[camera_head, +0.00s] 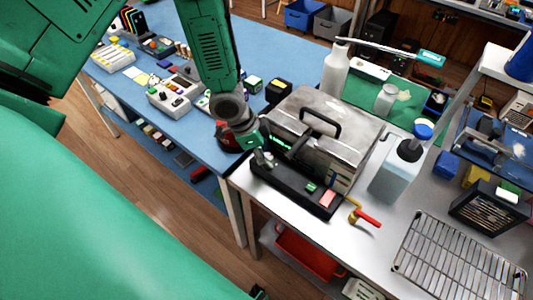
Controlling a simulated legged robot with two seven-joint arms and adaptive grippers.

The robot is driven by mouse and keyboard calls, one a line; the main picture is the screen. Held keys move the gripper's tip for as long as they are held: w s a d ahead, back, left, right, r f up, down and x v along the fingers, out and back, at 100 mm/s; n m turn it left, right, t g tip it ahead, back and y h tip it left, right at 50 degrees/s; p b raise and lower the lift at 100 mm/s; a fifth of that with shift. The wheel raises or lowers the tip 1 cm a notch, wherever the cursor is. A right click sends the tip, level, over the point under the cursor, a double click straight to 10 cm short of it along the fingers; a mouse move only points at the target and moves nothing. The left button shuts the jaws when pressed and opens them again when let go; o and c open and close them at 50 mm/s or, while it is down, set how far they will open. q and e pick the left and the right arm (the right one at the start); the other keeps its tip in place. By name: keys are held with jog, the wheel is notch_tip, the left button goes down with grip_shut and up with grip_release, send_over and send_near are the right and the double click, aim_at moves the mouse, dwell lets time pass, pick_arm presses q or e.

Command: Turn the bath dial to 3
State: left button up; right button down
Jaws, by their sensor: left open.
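The bath (322,120) is a steel box with a black handle on its lid, on the grey table. Its black front ledge (295,190) carries a small green button and a pink-red one. A lit green display shows on its front, partly behind my arm. My left gripper (266,160) points down at the left end of the bath's front, with its fingers apart. It is close to the panel; I cannot tell whether it touches. The dial and its number marks cannot be made out and may be hidden behind the gripper. My right gripper is not in view.
A red-handled valve (366,218) sticks out at the bath's front right corner. A jug with a blue cap (398,170) and a wire rack (460,262) stand to the right. A white bottle (335,72) is behind. The blue table (185,125) at left holds several devices.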

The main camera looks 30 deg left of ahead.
aim_at(255, 160)
pick_arm(q)
jog(key=v, duration=0.7)
jog(key=shift+a+r, duration=0.1)
jog(key=shift+r, duration=0.05)
jog(key=shift+s+a+r, duration=0.1)
jog(key=shift+r, duration=0.05)
jog(key=s+d+f+n, duration=0.1)
jog(key=s, duration=0.1)
jog(key=s+d+f+n, duration=0.1)
jog(key=s+f, duration=0.1)
jog(key=s+d+f+g, duration=0.1)
jog(key=s, duration=0.1)
jog(key=shift+f+n+h, duration=0.3)
jog(key=shift+n, duration=0.1)
jog(key=s+a+f+n+g+y, duration=0.15)
jog(key=s+f+n, duration=0.3)
jog(key=s, duration=0.45)
jog(key=s+a+f+n+y, duration=0.1)
jog(key=s+f+n+y, duration=0.3)
jog(key=s, duration=0.5)
notch_tip(255, 160, down, 10)
jog(key=w+d+m+h+b, duration=0.1)
jog(key=w+b, duration=0.1)
jog(key=b, duration=0.8)
jog(key=shift+w+d, duration=0.15)
jog(key=shift+w, duration=0.1)
